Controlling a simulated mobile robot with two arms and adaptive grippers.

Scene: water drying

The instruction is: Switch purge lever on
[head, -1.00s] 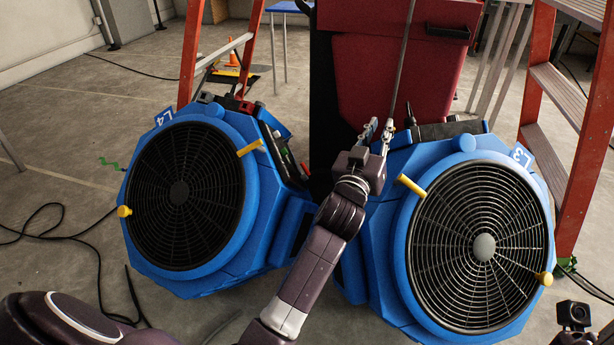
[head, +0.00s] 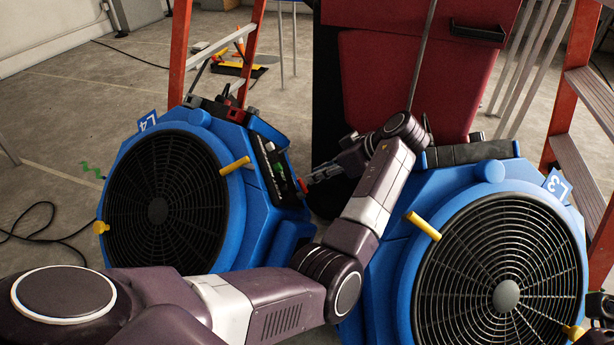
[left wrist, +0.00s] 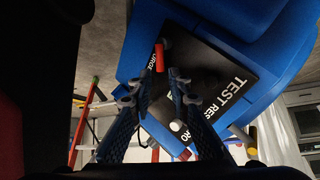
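The blue L4 unit (head: 245,215) stands at the left in the head view, with a dark control panel (head: 277,170) on its right side. A small red lever (left wrist: 159,57) sits on that panel in the left wrist view, beside a partly hidden label ending in "URGE". It also shows small in the head view (head: 302,186). My left gripper (head: 312,176) points left at the panel. In the left wrist view its two fingers (left wrist: 162,80) are apart and empty, with the red lever just beyond the tips. Contact cannot be told.
The blue L3 unit (head: 400,280) stands close on the right, with my left arm reaching across the gap. A dark red cabinet (head: 400,80) stands behind. An orange ladder (head: 180,50) is behind L4, another (head: 590,100) at the right. A white knob (left wrist: 175,125) is on the panel.

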